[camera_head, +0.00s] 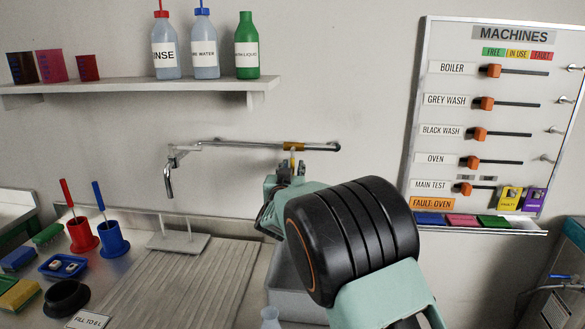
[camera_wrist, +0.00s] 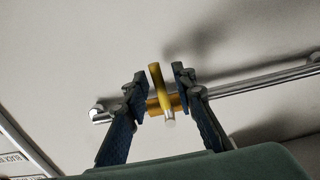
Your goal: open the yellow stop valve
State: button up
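The yellow stop valve (camera_head: 293,146) sits on a metal pipe along the wall in the head view. In the wrist view its yellow body (camera_wrist: 155,104) is on the pipe, and its yellow handle (camera_wrist: 159,84) with a pale metal end sticks out toward the camera. My gripper (camera_wrist: 161,80) is open, with one finger on each side of the handle. A narrow gap shows on both sides, wider on the right. In the head view my gripper (camera_head: 284,184) is just below the valve, and my wrist hides part of the area beneath.
The pipe (camera_head: 240,143) ends at the left in a spout (camera_head: 168,180) above a ribbed drainboard (camera_head: 170,285). A sink (camera_head: 287,296) lies under my arm. A shelf with bottles (camera_head: 165,100) is above left. A machines board (camera_head: 490,120) hangs at the right.

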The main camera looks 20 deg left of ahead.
grip_shut()
dwell(0.3)
jog(key=shift+d, duration=0.15)
jog(key=d+n+p, duration=0.1)
jog(key=n, duration=0.2)
jog(key=d+r+n+p, duration=0.1)
jog(key=n+p, duration=0.1)
jog(key=n, duration=0.1)
jog(key=w+d+r+n+p, duration=0.1)
jog(key=n+p, duration=0.1)
jog(key=n, duration=0.2)
jog(key=shift+d, duration=0.25)
jog(key=shift+n, duration=0.3)
dwell(0.4)
grip_release()
